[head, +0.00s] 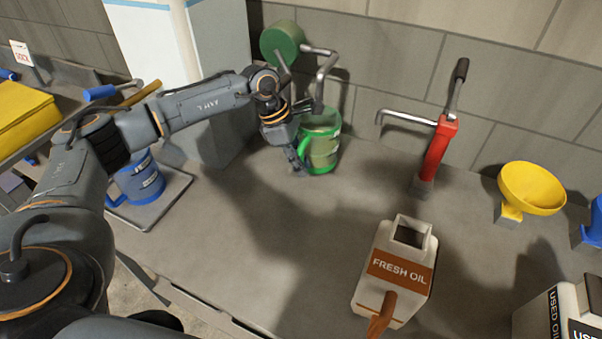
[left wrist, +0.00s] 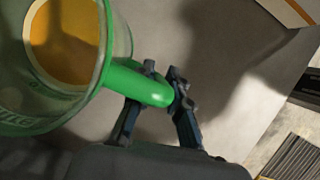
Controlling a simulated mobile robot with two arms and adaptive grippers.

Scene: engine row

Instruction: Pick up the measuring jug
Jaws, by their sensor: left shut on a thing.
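A clear measuring jug with a green rim and handle (head: 323,151) stands upright at the back of the grey bench, under the spout of a green-drum tap. My left gripper (head: 300,162) is at the jug's left side, on its handle. In the left wrist view the jug (left wrist: 60,118) fills the upper left, with an orange-brown area inside it. My left gripper (left wrist: 163,82) is shut on its green handle there. I cannot tell whether the jug's base touches the bench. My right gripper is not in view.
A blue jug (head: 139,181) stands on a tray to the left. The green drum with a tap (head: 282,42) is behind my gripper. A red pump (head: 436,152), a yellow funnel (head: 531,188) and a fresh oil can (head: 394,270) are to the right. The middle bench is clear.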

